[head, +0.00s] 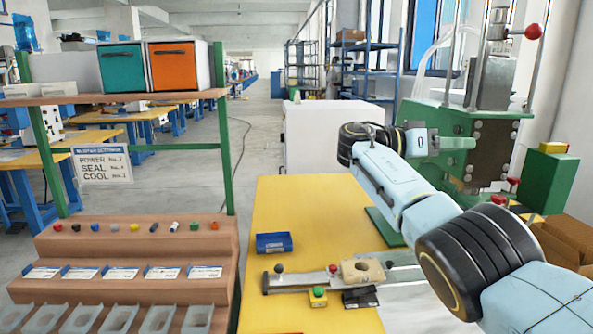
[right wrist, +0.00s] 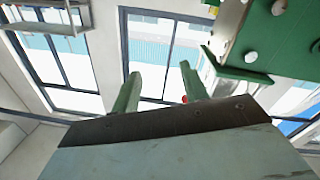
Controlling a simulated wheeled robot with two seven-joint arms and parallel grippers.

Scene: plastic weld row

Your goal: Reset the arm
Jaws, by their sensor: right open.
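My right arm comes in from the right edge in the head view, with pale blue links and black ribbed joints. My right gripper (head: 462,143) is raised in front of the green machine, its green fingers pointing right. In the right wrist view the two green fingers of my right gripper (right wrist: 158,85) stand well apart with nothing between them. They point toward tall windows. Whether the fingers touch the machine is hard to tell in the head view. My left gripper is in neither view.
A green press machine (head: 487,150) with a red-knobbed lever stands at the right. A stepped brown rack (head: 140,250) stands left. A white cabinet (head: 310,135) is behind.

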